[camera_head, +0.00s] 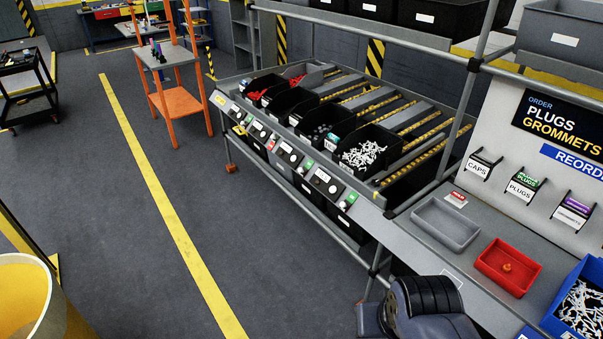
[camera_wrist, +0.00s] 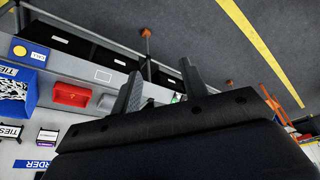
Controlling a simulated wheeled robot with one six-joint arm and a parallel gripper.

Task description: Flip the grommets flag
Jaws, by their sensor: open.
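The grommets flag (camera_head: 574,211) is a small white label plate with a purple top strip, set in a black bracket on the white panel at the right of the head view. A small purple-topped flag also shows at the left of the wrist view, too small to read. The plugs flag (camera_head: 524,186) has a green top strip, and the caps flag (camera_head: 483,166) stands left of it. My gripper (camera_wrist: 158,80) is open and empty in the wrist view, with its two dark fingers apart and away from the flags.
A grey tray (camera_head: 446,222), a red tray (camera_head: 487,275) and a blue bin (camera_head: 561,317) of white parts stand on the bench below the flags. A rack with black bins lies to the left. Metal posts frame the bench.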

